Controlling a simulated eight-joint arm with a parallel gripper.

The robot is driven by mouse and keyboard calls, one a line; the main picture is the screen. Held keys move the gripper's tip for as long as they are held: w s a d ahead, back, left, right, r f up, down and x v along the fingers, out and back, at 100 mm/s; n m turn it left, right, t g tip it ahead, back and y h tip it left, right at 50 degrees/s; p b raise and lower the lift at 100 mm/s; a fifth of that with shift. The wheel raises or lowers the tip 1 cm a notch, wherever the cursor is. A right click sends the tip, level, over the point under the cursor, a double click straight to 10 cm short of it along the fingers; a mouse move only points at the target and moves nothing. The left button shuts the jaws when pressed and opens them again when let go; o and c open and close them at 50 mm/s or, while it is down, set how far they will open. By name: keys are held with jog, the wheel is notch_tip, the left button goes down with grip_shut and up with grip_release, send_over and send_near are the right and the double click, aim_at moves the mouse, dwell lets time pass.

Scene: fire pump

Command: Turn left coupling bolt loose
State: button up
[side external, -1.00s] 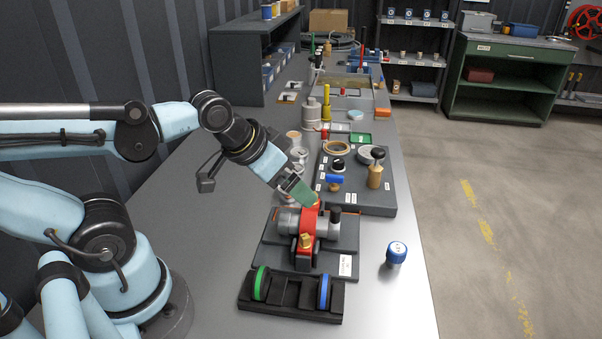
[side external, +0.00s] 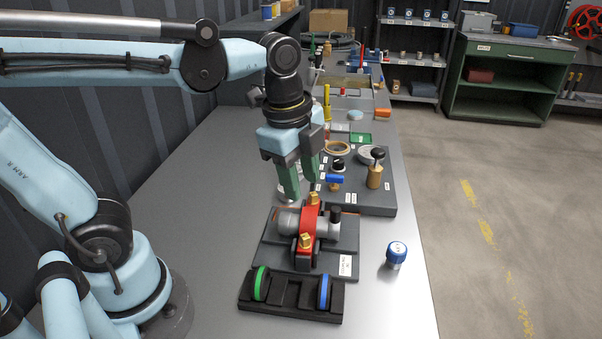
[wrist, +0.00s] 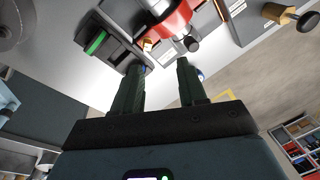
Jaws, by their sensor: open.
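The red coupling (side external: 309,221) clamps around a grey pipe on a dark stand (side external: 276,252) in the side view. It carries two brass bolts, a far one (side external: 312,197) and a near one (side external: 306,240). I cannot tell from the picture which is called left. My gripper (side external: 301,188) points down with green fingers, open and empty, above and behind the coupling. It appears clear of both bolts. In the wrist view the fingers (wrist: 160,66) are apart, with the red coupling (wrist: 178,22) and one brass bolt (wrist: 148,46) beyond them.
A black holder (side external: 291,309) with a green ring (side external: 261,283) and a blue ring (side external: 324,292) stands in front. A dark fittings board (side external: 350,200) lies behind the coupling. The bench's right front is mostly clear.

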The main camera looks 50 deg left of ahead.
aim_at(305, 236)
jog(key=shift+s+d+f+m+g, duration=0.1)
jog(key=shift+d+f+m+g, duration=0.2)
jog(key=shift+f+m, duration=1.05)
jog(key=shift+w+d+f+m+g, duration=0.1)
jog(key=shift+d+f+m+g, duration=0.25)
jog(key=shift+f, duration=1.85)
jog(key=shift+s+d+f+m+g, duration=0.1)
jog(key=shift+f+m+g, duration=0.15)
jog(key=shift+f+m, duration=1.15)
jog(key=shift+f+n, duration=0.4)
grip_shut()
